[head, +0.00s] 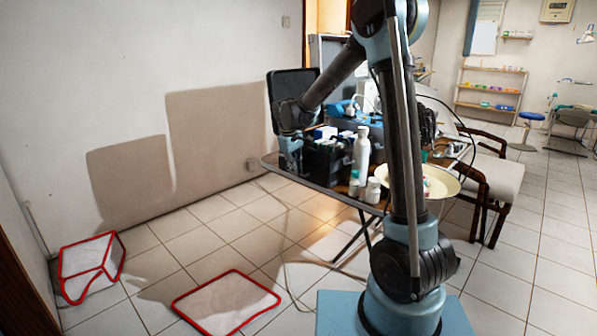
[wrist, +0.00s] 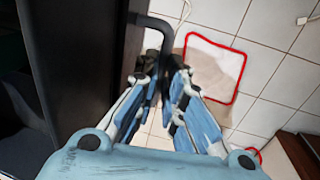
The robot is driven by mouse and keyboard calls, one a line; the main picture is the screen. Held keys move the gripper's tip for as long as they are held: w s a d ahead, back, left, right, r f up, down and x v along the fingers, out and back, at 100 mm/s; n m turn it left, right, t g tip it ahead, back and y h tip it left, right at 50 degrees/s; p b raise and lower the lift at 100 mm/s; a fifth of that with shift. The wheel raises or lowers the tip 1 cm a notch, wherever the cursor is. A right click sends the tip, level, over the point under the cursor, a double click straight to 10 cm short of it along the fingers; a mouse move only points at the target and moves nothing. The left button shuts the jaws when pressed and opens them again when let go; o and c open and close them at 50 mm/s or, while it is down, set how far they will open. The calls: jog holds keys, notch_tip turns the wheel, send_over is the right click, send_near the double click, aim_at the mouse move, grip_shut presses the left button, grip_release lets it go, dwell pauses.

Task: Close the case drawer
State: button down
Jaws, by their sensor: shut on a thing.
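The black case stands on the table with its lid (head: 288,88) raised. In the wrist view a dark upright panel (wrist: 85,60), which looks like the drawer front, fills the left side. A bent black handle (wrist: 150,21) sticks out from it. In the head view my gripper (head: 291,150) is at the left end of the case, beside a dark open box section (head: 323,160) filled with small items. How far the drawer is out is unclear.
A white spray bottle (head: 361,152), small jars (head: 373,190) and a cream basin (head: 440,181) crowd the table's front edge. A chair (head: 495,175) stands at the right. Red-edged white items (head: 228,303) lie on the open tiled floor.

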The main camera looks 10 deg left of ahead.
jog(key=shift+w, duration=0.4)
jog(key=shift+d+r, duration=0.1)
jog(key=c, duration=1.7)
grip_release()
jog(key=shift+w+d, duration=0.1)
jog(key=shift+w, duration=0.05)
jog(key=shift+s, duration=0.2)
jog(key=shift+r, duration=0.15)
jog(key=r, duration=0.3)
jog(key=s+a+r, duration=0.1)
jog(key=r, duration=0.7)
jog(key=shift+s+a+r, duration=0.1)
jog(key=shift+s+a, duration=0.15)
